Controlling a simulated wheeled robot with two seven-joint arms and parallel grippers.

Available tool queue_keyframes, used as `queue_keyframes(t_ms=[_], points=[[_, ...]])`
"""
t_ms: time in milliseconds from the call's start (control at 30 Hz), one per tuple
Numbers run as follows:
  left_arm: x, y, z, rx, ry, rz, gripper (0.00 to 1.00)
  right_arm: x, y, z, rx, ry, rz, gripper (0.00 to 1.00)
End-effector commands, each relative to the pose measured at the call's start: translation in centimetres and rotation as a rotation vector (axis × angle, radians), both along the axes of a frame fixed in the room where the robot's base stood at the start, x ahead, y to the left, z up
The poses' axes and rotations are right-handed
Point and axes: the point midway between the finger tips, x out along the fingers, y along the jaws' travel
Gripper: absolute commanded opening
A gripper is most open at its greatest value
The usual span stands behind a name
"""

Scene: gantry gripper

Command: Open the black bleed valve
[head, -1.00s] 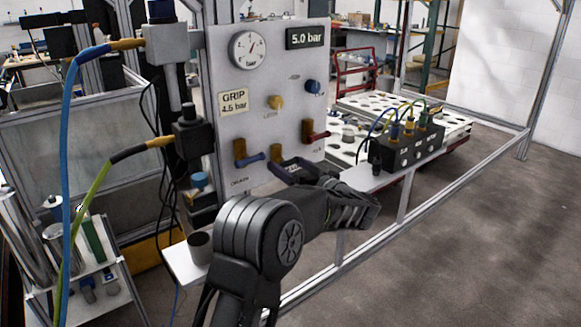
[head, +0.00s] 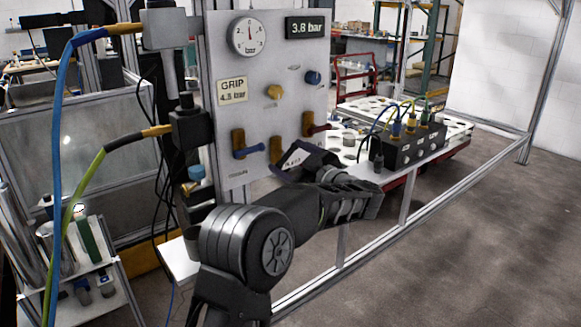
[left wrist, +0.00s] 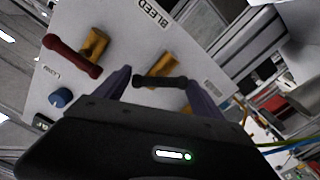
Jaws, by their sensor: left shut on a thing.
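The black bleed valve handle (left wrist: 162,82) crosses in front of its brass body (left wrist: 166,63), under the BLEED label (left wrist: 151,14) in the left wrist view. My left gripper (left wrist: 158,88) is shut on this handle, with one finger at each end of it. In the head view my left gripper (head: 297,163) is at the lower edge of the grey panel (head: 240,125), beside a brass valve body (head: 276,150). The handle itself is hidden there by the gripper. My right gripper is not in view.
The pressure display (head: 307,27) reads 3.8 bar, above a yellow knob (head: 274,92) and a blue knob (head: 313,77). A black valve block (head: 408,143) stands on the rail to the right.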

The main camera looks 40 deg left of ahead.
Motion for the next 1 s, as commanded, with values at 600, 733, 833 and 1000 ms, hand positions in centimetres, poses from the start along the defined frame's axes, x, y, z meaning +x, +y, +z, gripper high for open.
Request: queue_keyframes(t_ms=[600, 733, 833, 1000], points=[[0.1, 0.0, -0.4, -0.169, -0.561, -0.002, 0.38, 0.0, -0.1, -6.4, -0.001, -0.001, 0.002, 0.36], [0.1, -0.1, -0.3, -0.201, -0.666, -0.002, 0.38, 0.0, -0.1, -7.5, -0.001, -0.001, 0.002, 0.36], [0.1, -0.1, -0.2, -0.221, -0.735, -0.002, 0.38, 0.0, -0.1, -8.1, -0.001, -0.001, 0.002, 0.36], [0.1, -0.1, -0.1, -0.246, -0.819, -0.003, 0.38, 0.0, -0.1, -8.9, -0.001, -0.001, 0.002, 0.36]])
